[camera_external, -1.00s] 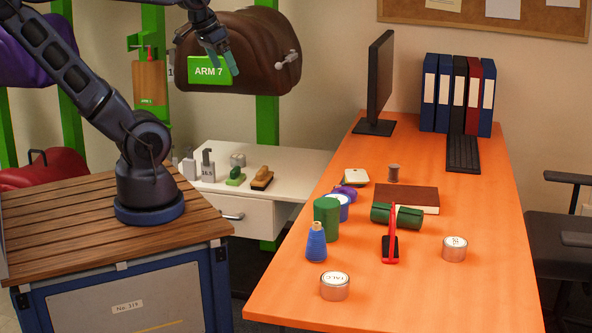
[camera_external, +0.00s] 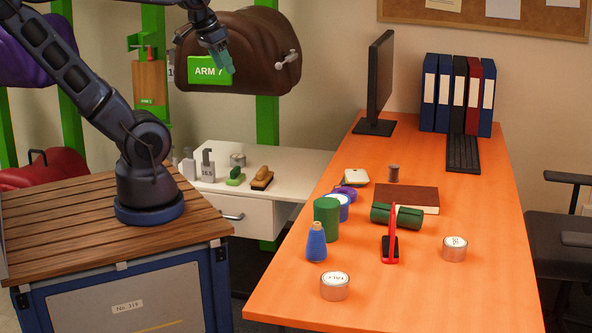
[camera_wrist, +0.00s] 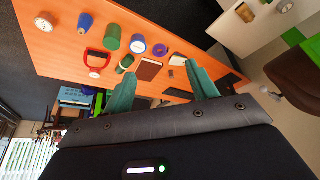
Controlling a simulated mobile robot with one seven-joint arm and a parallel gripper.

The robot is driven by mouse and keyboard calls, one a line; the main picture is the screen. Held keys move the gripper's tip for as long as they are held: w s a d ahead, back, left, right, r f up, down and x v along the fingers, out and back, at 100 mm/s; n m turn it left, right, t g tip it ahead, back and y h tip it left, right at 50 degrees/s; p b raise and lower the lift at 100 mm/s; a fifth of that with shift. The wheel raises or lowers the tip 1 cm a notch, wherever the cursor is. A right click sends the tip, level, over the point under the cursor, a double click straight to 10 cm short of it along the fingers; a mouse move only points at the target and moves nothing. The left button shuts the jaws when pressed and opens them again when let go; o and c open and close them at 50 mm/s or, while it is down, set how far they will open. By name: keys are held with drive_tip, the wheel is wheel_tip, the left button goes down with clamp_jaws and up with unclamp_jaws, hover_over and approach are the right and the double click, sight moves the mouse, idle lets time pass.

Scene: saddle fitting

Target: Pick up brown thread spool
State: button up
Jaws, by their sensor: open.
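The brown thread spool (camera_external: 393,173) stands upright on the orange table, behind the brown book and right of a small white-topped item. My gripper (camera_external: 224,66) is raised in front of the brown saddle, far to the left of the spool and above table height. In the wrist view my gripper (camera_wrist: 162,88) has its two green fingers apart with nothing between them.
On the orange table (camera_external: 300,285) are a brown book (camera_external: 410,197), green roll (camera_external: 397,216), red stand (camera_external: 391,245), green cylinder (camera_external: 327,218), blue cone (camera_external: 316,243) and tins (camera_external: 335,287). A monitor (camera_external: 380,80) and binders stand behind. The brown saddle (camera_external: 245,55) hangs close to my gripper.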

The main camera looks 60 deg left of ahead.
drive_tip(key=w+r+n, duration=0.3)
drive_tip(key=w, duration=0.6)
drive_tip(key=n+g+h, duration=0.2)
drive_tip(key=n+g, duration=0.2)
drive_tip(key=n, duration=1.2)
hover_over(394, 166)
drive_tip(key=a, duration=0.2)
drive_tip(key=f, duration=3.5)
drive_tip(key=shift+s+d+f, duration=0.15)
drive_tip(key=shift+s, duration=0.15)
drive_tip(key=shift+w+d+f, duration=0.15)
drive_tip(key=shift+d+f, duration=0.1)
drive_tip(key=shift+f, duration=1.6)
drive_tip(key=shift+w+d+f, duration=0.1)
drive_tip(key=shift+d+f, duration=0.2)
drive_tip(key=shift+f, duration=1.5)
drive_tip(key=shift+w+d+f, duration=0.15)
drive_tip(key=shift+d+f, duration=0.1)
drive_tip(key=shift+f, duration=1.6)
drive_tip(key=c, duration=1)
